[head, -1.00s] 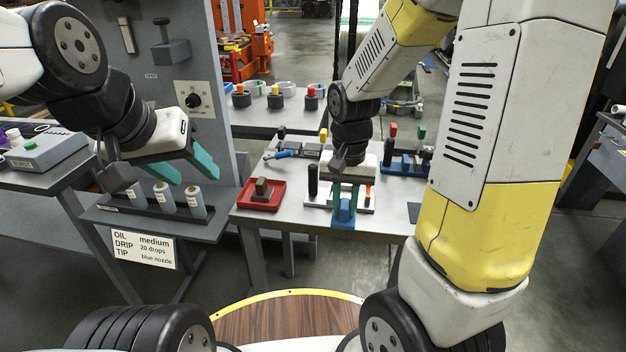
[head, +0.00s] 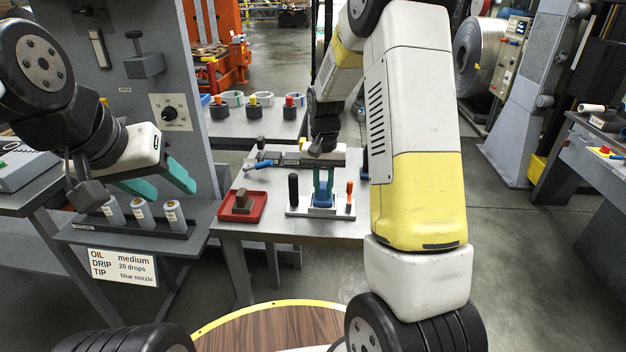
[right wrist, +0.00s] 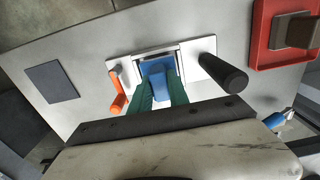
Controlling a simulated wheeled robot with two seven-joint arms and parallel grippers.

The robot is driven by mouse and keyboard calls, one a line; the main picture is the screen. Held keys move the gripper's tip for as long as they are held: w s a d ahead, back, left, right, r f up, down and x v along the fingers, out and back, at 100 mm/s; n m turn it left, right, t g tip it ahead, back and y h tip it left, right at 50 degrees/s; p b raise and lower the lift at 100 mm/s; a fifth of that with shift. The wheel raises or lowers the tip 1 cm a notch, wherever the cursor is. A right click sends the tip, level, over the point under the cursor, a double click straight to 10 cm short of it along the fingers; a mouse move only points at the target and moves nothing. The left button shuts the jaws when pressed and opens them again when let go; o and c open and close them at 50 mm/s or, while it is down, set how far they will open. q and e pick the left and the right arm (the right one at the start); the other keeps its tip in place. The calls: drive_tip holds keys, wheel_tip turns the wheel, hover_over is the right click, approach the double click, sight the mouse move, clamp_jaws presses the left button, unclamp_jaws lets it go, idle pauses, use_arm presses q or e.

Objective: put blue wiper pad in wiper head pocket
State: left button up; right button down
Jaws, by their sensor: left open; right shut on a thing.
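The wiper head is a white base (head: 300,211) on the table, with a black post (head: 294,188) at its left and an orange lever (head: 349,194) at its right. It also shows in the right wrist view (right wrist: 203,63). My right gripper (head: 323,186) is shut on the blue wiper pad (head: 322,201), between post and lever. In the right wrist view the pad (right wrist: 157,78) lies within the white frame of the pocket; I cannot tell how deep it sits. My left gripper (head: 160,184) is open and empty, above the bottle shelf at the left.
A red tray (head: 258,207) with a brown block (head: 243,200) stands left of the wiper head. A blue-handled tool (head: 257,165) lies behind. Bottles (head: 143,213) stand on the left shelf. A dark square (right wrist: 50,82) lies on the table. My right arm hides the table's right side.

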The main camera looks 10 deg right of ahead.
sight(323, 185)
drive_tip(key=shift+f, duration=0.6)
drive_tip(key=shift+f, duration=0.1)
drive_tip(key=c, duration=1.3)
unclamp_jaws()
drive_tip(key=shift+o, duration=0.2)
wheel_tip(323, 185, up, 12)
drive_tip(key=s+r+n+t+y, duration=0.1)
drive_tip(key=s+r+n+t, duration=0.15)
drive_tip(key=s+r, duration=0.8)
drive_tip(key=s+a+n+t+y, duration=0.1)
drive_tip(key=s+a+t, duration=0.1)
drive_tip(key=s, duration=1.1)
drive_tip(key=shift+s+r+t, duration=0.15)
drive_tip(key=shift+s+t, duration=0.25)
drive_tip(key=shift+t, duration=0.45)
